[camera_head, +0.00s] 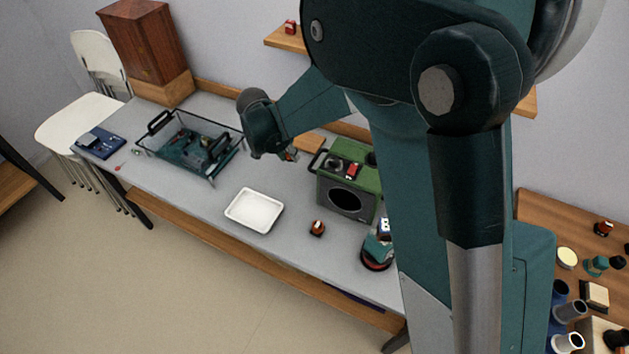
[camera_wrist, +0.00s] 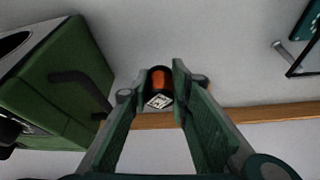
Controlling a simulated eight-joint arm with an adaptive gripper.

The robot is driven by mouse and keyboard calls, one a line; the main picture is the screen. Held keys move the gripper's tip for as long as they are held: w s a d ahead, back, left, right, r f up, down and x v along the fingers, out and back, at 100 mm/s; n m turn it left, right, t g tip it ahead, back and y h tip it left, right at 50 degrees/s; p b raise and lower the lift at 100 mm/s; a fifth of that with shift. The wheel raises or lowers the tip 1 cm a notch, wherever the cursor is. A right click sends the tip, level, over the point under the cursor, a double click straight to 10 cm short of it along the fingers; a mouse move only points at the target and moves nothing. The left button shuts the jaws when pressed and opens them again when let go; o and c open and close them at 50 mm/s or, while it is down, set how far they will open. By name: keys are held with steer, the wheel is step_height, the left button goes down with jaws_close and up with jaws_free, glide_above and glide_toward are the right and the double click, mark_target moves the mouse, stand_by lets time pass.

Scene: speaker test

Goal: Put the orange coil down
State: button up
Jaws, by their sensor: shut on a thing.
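My gripper (camera_head: 289,155) hangs over the back part of the grey bench, left of the green-topped box. In the wrist view my gripper (camera_wrist: 160,90) is shut on the orange coil (camera_wrist: 159,80), an orange winding between dark ends with a pale patterned face toward the camera. The coil sits between both fingertips. In the head view the coil is too small and too covered by my gripper to make out clearly. I cannot tell whether it touches the bench (camera_head: 190,196).
The green box (camera_head: 347,203) with a round dark opening stands close to the right; it also shows in the wrist view (camera_wrist: 60,85). A wire-framed tray (camera_head: 212,176) of equipment lies left. A white tray (camera_head: 255,211) and a small orange-and-dark item (camera_head: 317,228) are nearer the front.

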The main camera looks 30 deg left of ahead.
mark_target(288, 160)
steer(key=shift+f+b, duration=0.45)
steer(key=shift+f, duration=2.1)
steer(key=shift+f+b, duration=0.35)
steer(key=shift+f, duration=1.5)
steer(key=shift+f, duration=0.15)
steer(key=o, duration=0.9)
steer(key=p+v, duration=0.2)
steer(key=v, duration=1)
steer(key=shift+w, duration=0.1)
